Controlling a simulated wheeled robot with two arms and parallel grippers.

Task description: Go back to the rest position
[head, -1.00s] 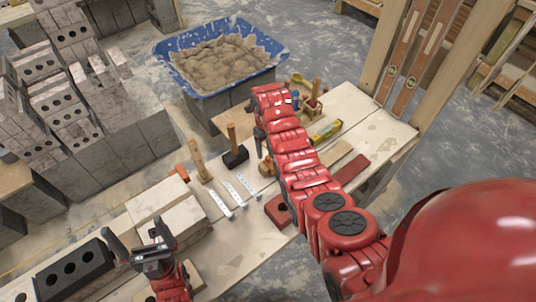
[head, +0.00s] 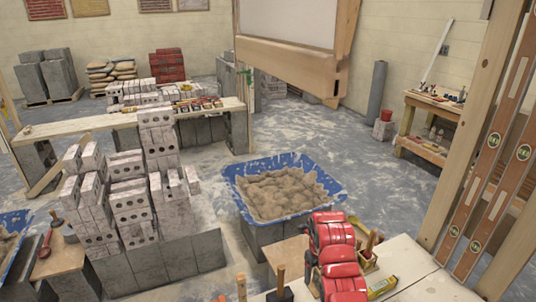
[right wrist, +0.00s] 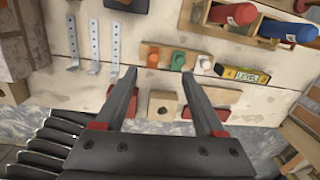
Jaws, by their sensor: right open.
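My right arm rises from the bottom of the head view, over the workbench (head: 425,285). My right gripper (right wrist: 159,75) is open in the right wrist view, with nothing between its two dark fingers. My left gripper is out of view.
A blue tub (head: 336,194) of mortar stands just beyond the bench. Stacked grey blocks (head: 160,145) stand left of it. A yellow level (right wrist: 243,75), metal straps (right wrist: 116,40) and a wooden box (right wrist: 265,28) lie near the right gripper. Upright levels (head: 500,145) stand at right.

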